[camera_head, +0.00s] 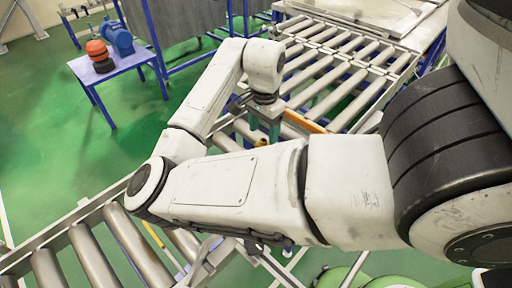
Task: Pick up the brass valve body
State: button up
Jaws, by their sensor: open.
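My arm (230,185) crosses the middle of the view and bends back down at the wrist. My gripper (264,125) points down over the roller conveyor and is open, with its fingers small and hard to make out. A small brass-yellow piece (262,142), likely the brass valve body, shows just below the fingers. My forearm hides its lower part. I cannot tell whether the fingers are around it, beside it or above it.
An orange bar (304,122) lies on the conveyor right of my gripper. Roller conveyor (345,60) runs to the back right and more rollers (92,255) lie front left. A blue table (112,72) holds a blue motor (118,38) and an orange-black object (99,55). Green floor is open at left.

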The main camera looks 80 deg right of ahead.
aim_at(262, 144)
notch_tip(262, 144, down, 3)
jog(key=shift+w+r, duration=0.1)
jog(key=shift+r, duration=0.1)
jog(key=shift+a+f+p, duration=0.2)
jog(key=shift+f+p, duration=0.25)
jog(key=shift+f, duration=0.9)
jog(key=shift+a+f+p, duration=0.2)
jog(key=shift+f+p, duration=0.2)
jog(key=shift+f, duration=0.9)
jog(key=shift+c, duration=0.3)
jog(key=shift+r, duration=0.1)
grip_shut()
